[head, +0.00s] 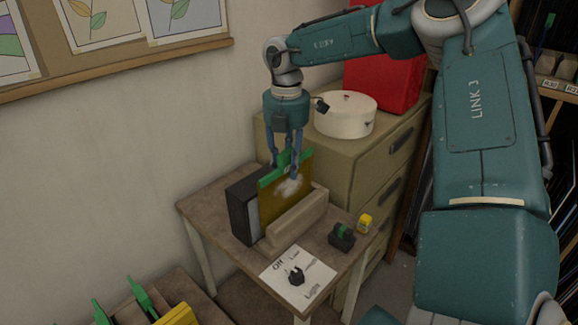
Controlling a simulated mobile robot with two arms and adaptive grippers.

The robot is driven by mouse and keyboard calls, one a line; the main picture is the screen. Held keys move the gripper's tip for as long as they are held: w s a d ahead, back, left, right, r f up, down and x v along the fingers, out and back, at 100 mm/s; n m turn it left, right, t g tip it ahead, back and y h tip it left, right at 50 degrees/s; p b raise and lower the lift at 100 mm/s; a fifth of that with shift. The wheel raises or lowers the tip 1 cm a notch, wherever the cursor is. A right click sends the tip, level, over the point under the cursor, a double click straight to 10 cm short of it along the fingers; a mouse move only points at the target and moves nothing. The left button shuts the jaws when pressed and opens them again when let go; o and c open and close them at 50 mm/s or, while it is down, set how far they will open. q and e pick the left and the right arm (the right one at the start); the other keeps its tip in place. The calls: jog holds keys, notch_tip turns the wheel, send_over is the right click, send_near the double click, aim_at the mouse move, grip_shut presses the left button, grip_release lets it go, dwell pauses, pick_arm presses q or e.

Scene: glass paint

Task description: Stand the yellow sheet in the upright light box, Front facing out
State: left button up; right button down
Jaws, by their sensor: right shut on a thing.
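The yellow sheet (271,201) is upright, with a green strip (270,174) along its top and a pale whitish smudge on its visible face. My right gripper (294,168) comes down from above and is shut on the sheet at its top edge. The upright light box (240,216), dark-sided with a pale panel, stands on the small table directly behind the sheet. The sheet's lower edge is hidden behind a beige block or ledge (297,217), so I cannot tell whether it is seated. My left gripper is not in view.
A white card (313,268) marked "Off" with a black knob lies at the small table's (205,207) front. A dark green-topped object (341,237) and a small yellow one (365,223) sit at right. A cabinet (372,160) with a white round pot (345,115) stands behind.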

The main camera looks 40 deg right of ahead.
jog(key=shift+s+a+f, duration=0.1)
jog(key=shift+s+f, duration=0.1)
jog(key=shift+f, duration=0.3)
jog(key=shift+s+a+f, duration=0.1)
jog(key=shift+s+f, duration=0.1)
jog(key=shift+f, duration=0.3)
jog(key=c, duration=1.3)
grip_release()
jog(key=shift+c, duration=0.2)
jog(key=shift+w+d+f, duration=0.1)
jog(key=shift+w+f, duration=0.15)
jog(key=shift+w, duration=0.55)
jog(key=shift+r+g, duration=0.1)
jog(key=shift+g, duration=0.2)
jog(key=o, duration=0.9)
jog(key=shift+d, duration=0.15)
jog(key=shift+c, duration=0.2)
jog(key=shift+r, duration=0.15)
